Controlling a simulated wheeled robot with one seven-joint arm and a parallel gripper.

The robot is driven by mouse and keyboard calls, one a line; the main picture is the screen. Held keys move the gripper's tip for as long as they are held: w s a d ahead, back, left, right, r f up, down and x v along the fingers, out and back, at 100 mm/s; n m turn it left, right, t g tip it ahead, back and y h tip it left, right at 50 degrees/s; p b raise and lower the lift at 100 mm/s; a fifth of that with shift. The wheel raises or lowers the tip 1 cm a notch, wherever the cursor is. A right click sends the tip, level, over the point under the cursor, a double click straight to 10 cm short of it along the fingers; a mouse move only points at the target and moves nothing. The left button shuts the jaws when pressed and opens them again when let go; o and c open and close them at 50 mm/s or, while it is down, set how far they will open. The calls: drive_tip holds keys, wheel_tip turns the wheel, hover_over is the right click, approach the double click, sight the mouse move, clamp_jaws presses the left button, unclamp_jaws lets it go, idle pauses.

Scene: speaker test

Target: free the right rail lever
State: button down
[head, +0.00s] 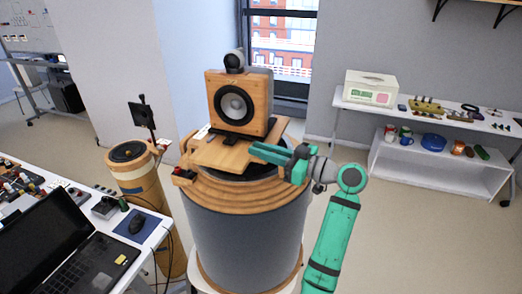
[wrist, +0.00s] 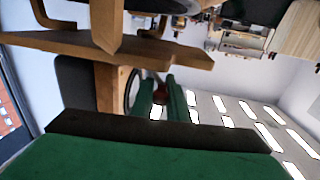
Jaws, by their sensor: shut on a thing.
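The wooden speaker (head: 236,102) stands upright on a wooden board (head: 214,152) on top of a large round drum. My gripper (head: 262,152) reaches in from the right, level with the board. In the wrist view, which looks upside down, a small red knob (wrist: 160,86) shows between my two green fingers (wrist: 160,98). I take it as the right rail lever's end, and my fingers are shut on it. The lever's shaft and base are hidden in the head view.
A small round device (head: 234,60) sits on the speaker. A narrower wooden drum (head: 130,155) stands at left. A table with a laptop (head: 62,245) fills the lower left. A white shelf (head: 440,165) with several items stands at the right. Floor between is clear.

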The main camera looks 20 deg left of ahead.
drive_tip(key=shift+n+g, duration=0.6)
drive_tip(key=shift+g, duration=0.6)
drive_tip(key=c, duration=1.7)
unclamp_jaws()
drive_tip(key=shift+s+d, duration=0.2)
drive_tip(key=shift+d, duration=2.5)
drive_tip(key=shift+s+d, duration=0.15)
drive_tip(key=shift+d, duration=2.55)
